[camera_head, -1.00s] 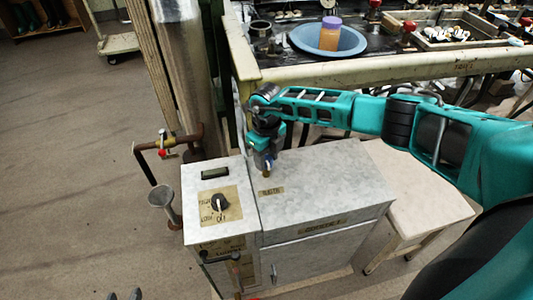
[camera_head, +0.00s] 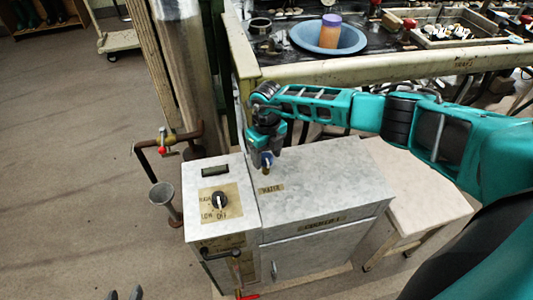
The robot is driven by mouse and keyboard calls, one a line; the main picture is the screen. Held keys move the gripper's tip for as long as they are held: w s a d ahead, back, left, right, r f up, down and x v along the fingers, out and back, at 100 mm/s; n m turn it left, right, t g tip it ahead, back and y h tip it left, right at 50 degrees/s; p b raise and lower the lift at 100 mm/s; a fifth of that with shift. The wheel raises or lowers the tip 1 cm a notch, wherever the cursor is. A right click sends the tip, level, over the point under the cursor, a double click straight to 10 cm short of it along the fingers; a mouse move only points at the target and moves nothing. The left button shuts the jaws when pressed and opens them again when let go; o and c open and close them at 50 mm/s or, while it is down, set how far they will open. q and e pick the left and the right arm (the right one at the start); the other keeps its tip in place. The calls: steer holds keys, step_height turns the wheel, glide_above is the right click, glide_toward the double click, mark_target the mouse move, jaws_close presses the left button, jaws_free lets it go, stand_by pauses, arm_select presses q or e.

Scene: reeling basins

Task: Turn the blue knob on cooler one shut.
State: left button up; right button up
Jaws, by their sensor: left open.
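The blue knob (camera_head: 266,158) sits on a short brass stem on top of a grey metal cooler (camera_head: 325,185), behind a label that reads WATER. The cooler's front label is too small to read surely. My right gripper (camera_head: 264,152) points down at the blue knob, its fingers beside and partly in front of it. Whether they touch the knob, or how far apart they are, I cannot tell. My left gripper (camera_head: 124,295) shows only its two fingertips at the bottom edge, apart and empty, over the floor.
A control box (camera_head: 234,170) with a black dial (camera_head: 219,200) and a display joins the cooler's left side. A crank handle (camera_head: 222,254) projects from its front. A pipe with a red-handled valve (camera_head: 163,149) and a funnel (camera_head: 162,194) stand left. A bench rail (camera_head: 380,75) runs behind.

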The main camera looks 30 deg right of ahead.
mark_target(267, 157)
steer(key=shift+o, duration=0.6)
steer(key=shift+r, duration=0.1)
steer(key=shift+r, duration=0.35)
arm_select(q)
steer(key=shift+s+a+r+p, duration=0.25)
steer(key=shift+a+p, duration=0.2)
steer(key=shift+p, duration=0.4)
arm_select(e)
step_height(267, 157, up, 12)
arm_select(q)
steer(key=shift+r, duration=0.1)
